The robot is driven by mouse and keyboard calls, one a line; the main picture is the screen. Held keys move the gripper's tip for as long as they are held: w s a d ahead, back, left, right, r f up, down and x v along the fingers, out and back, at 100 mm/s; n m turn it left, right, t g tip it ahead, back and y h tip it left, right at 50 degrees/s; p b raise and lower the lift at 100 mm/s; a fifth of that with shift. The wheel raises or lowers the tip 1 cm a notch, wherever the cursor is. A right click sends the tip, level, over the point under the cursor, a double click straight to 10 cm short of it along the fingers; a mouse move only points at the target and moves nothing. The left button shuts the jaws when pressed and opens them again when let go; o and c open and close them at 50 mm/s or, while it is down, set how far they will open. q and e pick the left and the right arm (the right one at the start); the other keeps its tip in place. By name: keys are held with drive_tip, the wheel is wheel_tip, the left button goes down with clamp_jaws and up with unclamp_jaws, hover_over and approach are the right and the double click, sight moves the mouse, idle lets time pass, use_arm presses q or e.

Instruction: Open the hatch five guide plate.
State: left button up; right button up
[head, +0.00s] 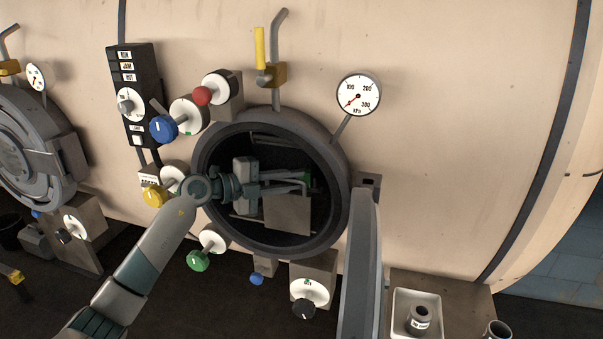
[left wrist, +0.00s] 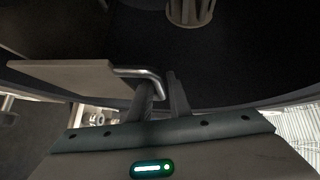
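The round hatch (head: 341,165) in the middle of the head view stands open, with a dark inside. The guide plate (head: 288,216), a flat beige plate, is inside it. In the left wrist view the plate (left wrist: 70,77) shows at the left, with a bent metal handle (left wrist: 137,73) at its edge. My left gripper (head: 305,181) reaches through the opening, above the plate. In the left wrist view its fingers (left wrist: 161,95) stand either side of the handle's end; whether they grip it is unclear. My right gripper is not in view.
The open hatch door (head: 361,265) stands edge-on at the right of the opening. Blue (head: 163,129), red (head: 202,96), yellow (head: 154,196) and green (head: 198,261) knobs crowd the left side. A gauge (head: 358,95) is above right. A white tray (head: 404,298) holds a dark cylinder (head: 418,318).

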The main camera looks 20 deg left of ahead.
use_arm(q)
drive_tip(key=x, duration=0.3)
drive_tip(key=shift+p, duration=0.3)
clamp_jaws()
drive_tip(key=shift+s, duration=0.1)
